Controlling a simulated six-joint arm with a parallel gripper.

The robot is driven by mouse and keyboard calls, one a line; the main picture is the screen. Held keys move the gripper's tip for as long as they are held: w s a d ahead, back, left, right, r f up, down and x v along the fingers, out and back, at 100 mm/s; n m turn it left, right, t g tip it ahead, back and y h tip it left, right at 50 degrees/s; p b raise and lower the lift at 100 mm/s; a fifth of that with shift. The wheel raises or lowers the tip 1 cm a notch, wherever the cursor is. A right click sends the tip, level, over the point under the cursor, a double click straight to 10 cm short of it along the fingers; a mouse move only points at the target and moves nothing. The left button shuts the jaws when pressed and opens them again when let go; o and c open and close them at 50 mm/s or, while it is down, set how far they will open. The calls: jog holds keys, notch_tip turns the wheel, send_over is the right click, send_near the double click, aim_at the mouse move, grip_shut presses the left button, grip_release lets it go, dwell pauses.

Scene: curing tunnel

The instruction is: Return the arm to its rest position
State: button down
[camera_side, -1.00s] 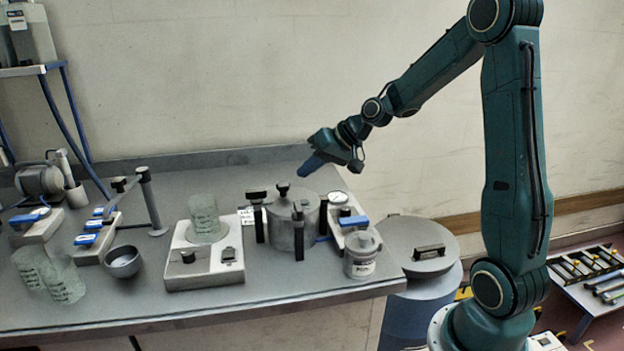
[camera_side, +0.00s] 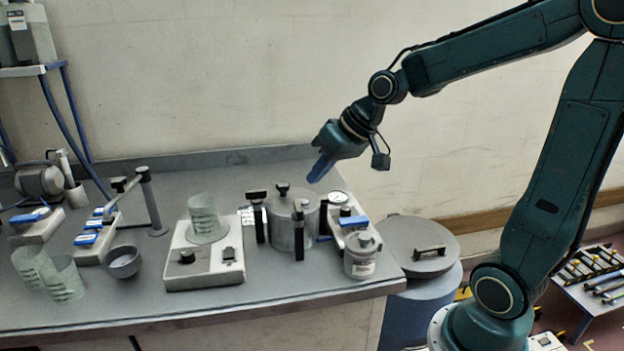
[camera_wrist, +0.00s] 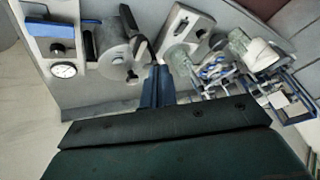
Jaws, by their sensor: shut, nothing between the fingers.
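My gripper (camera_side: 319,170) has blue fingers and is shut and empty. In the side view it hangs in the air above the back right of the bench, above and to the right of the grey lidded pot. In the wrist view my gripper (camera_wrist: 158,72) points at the bench, with its fingers together. My arm reaches in from the right and is bent at the elbow.
The grey pot (camera_side: 283,226) with black clamps stands beside a white scale (camera_side: 190,268) bearing a beaker (camera_side: 205,214). A white jar (camera_side: 361,254) stands near the bench's right end. A lidded blue drum (camera_side: 425,300) stands beside the bench.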

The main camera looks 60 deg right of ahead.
jog(key=s+a+r+n+h, duration=0.1)
jog(key=s+a, duration=0.1)
jog(key=s, duration=0.6)
jog(key=s+a+r+n+g+h, duration=0.1)
jog(key=s+a, duration=0.1)
jog(key=s, duration=0.7)
jog(key=shift+s+a, duration=0.3)
